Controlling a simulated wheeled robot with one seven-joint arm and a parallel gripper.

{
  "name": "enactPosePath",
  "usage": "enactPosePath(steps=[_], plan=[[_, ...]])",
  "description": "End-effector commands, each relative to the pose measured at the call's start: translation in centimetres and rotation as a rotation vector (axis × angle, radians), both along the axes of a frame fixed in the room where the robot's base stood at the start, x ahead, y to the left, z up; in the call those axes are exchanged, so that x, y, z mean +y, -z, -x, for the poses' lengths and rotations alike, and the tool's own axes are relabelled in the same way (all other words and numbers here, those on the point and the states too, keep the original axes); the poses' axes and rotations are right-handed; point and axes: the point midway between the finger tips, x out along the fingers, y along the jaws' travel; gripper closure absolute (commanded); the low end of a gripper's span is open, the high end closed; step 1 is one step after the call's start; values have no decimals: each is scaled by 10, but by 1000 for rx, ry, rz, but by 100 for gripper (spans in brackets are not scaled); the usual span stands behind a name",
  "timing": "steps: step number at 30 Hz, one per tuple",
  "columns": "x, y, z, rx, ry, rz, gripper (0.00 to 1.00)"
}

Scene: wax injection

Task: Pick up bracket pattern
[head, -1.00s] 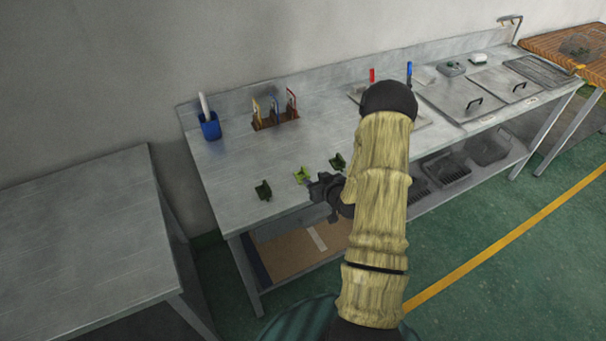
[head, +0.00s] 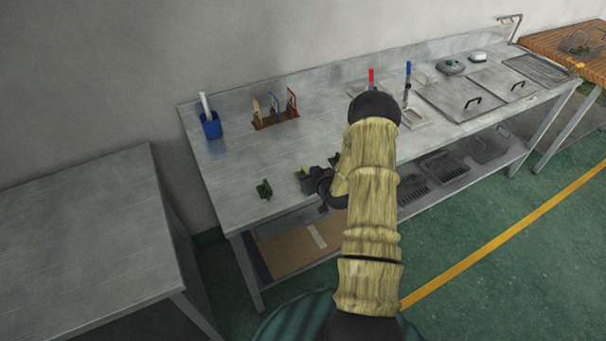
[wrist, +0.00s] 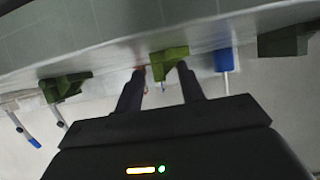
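Three small green patterns stand in a row near the front edge of the steel bench; I cannot tell for sure which is the bracket pattern. A dark one (head: 264,189) is at left, a lighter green one (head: 303,171) in the middle, and a dark one (head: 334,159) at right, partly behind my arm. My gripper (head: 308,181) is at the middle one and hides part of it. In the wrist view my gripper (wrist: 160,88) is open, and the lighter green pattern (wrist: 171,65) appears between or just beyond its fingertips. Contact cannot be told.
On the bench (head: 235,165) are a blue cup (head: 211,127) with a white stick and a brown rack (head: 275,119) of tools. Metal lidded plates (head: 462,97) lie to the right. A lower shelf (head: 290,250) is under the bench. A grey table (head: 85,235) stands at left.

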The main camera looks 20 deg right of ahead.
Motion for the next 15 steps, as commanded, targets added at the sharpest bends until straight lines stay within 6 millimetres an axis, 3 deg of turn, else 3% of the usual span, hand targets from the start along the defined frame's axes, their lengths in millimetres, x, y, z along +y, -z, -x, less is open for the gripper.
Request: enactPosePath(steps=[12, 15], plan=[[0, 0, 0, 0, 0, 0, 61], [0, 0, 0, 0, 0, 0, 81]])
